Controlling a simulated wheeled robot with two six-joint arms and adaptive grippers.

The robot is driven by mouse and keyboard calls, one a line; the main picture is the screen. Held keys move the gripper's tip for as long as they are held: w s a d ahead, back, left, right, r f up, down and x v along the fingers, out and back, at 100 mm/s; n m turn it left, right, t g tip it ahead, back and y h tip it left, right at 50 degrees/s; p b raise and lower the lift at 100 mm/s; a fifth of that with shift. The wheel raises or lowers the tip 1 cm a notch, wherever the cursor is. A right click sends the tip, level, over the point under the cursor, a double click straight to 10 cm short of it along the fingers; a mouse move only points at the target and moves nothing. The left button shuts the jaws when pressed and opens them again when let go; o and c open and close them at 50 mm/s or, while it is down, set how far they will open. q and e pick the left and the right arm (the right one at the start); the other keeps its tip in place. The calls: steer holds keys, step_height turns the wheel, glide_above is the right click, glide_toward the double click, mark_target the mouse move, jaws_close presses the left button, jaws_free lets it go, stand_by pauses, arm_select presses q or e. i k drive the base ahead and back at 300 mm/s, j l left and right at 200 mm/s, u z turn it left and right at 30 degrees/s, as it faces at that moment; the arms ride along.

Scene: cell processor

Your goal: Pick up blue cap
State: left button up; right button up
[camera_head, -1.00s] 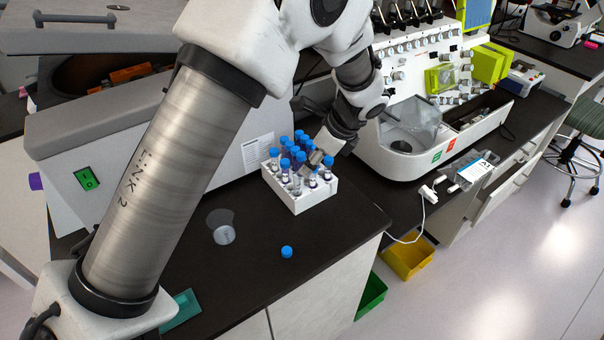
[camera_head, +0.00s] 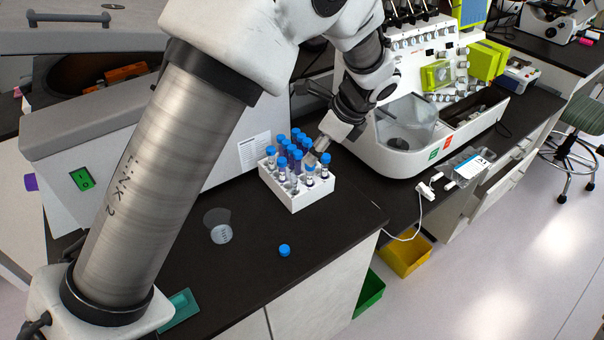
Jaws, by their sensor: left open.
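A loose blue cap (camera_head: 284,250) lies on the dark bench top near its front edge. A white rack (camera_head: 311,197) behind it holds several tubes with blue caps. My left gripper (camera_head: 312,158) is at the rack's back right side, above and among the capped tubes, well apart from the loose cap. It is open; its fingertips are small and partly hidden by the tubes, and I cannot tell whether it touches one. My right gripper is not in view.
A clear cup (camera_head: 218,226) stands left of the loose cap. A white cell processor (camera_head: 400,150) is right of the rack, and a grey centrifuge (camera_head: 120,150) is at the left. The bench around the loose cap is clear. Yellow (camera_head: 406,256) and green (camera_head: 369,292) bins stand below the edge.

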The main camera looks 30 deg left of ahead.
mark_target(284, 250)
steer(key=u, duration=1.1)
